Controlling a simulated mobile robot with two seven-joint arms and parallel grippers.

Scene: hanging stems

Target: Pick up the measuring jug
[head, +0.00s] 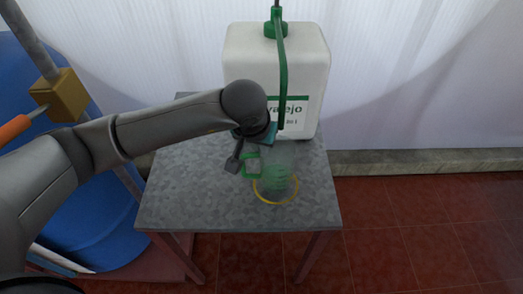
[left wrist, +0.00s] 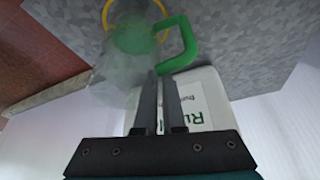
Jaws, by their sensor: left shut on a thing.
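The measuring jug (head: 279,168) is clear, with green at its bottom and a green handle (head: 250,167) on its left side. It is over the grey table, in front of the white canister. In the left wrist view the jug (left wrist: 125,50) is at upper left, its handle (left wrist: 188,45) to the right. My left gripper (head: 240,160) is at the handle. In the left wrist view its fingers (left wrist: 160,78) are shut on the lower part of the handle. I cannot tell whether the jug touches the table. My right gripper is out of view.
A yellow ring (head: 275,203) shows around the jug's lower end. A white canister (head: 306,62) with a green cap and hose stands close behind. The grey table (head: 195,195) is bare at left and front. A blue barrel (head: 100,225) is left of it.

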